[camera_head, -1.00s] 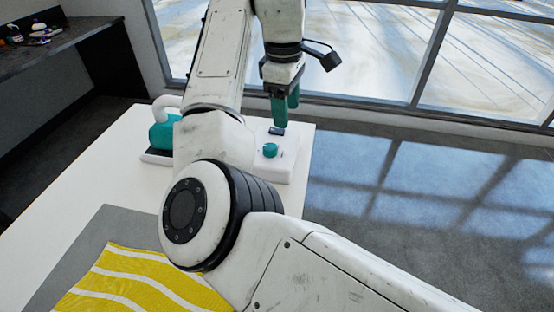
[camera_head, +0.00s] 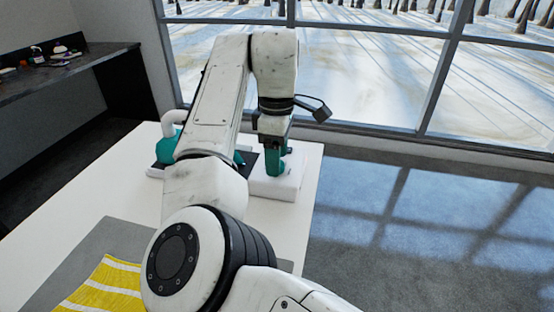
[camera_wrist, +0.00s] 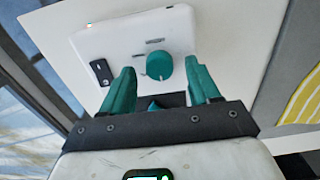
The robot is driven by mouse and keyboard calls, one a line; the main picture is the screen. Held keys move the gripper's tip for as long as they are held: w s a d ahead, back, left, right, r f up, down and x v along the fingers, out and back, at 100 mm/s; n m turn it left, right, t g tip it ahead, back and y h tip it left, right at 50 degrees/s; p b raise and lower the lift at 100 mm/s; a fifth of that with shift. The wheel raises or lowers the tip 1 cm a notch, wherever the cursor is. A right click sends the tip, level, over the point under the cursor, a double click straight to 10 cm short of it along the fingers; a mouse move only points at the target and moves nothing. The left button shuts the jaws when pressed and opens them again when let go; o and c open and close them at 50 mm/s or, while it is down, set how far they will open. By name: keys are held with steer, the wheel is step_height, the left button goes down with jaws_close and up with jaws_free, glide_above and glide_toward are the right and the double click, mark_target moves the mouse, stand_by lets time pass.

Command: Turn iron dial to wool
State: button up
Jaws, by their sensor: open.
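The teal dial (camera_wrist: 159,66) sits on a white control box (camera_wrist: 108,42) on the table. In the wrist view my gripper (camera_wrist: 162,82) is open, with one teal finger on each side of the dial in the picture. I cannot tell whether the fingers touch it. In the head view my gripper (camera_head: 276,160) points down over the white box (camera_head: 277,186) and hides the dial. The teal iron (camera_head: 166,148) with its white handle stands on the table, partly hidden behind my arm. The labels around the dial are too small to read.
A black switch (camera_wrist: 101,71) is on the box beside the dial. A yellow striped cloth (camera_head: 106,288) lies on a grey mat (camera_head: 100,235) at the table's near side. A dark counter (camera_head: 60,66) with small items stands at the left; windows are behind.

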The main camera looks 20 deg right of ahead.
steer(key=shift+f, duration=0.5)
steer(key=c, duration=1)
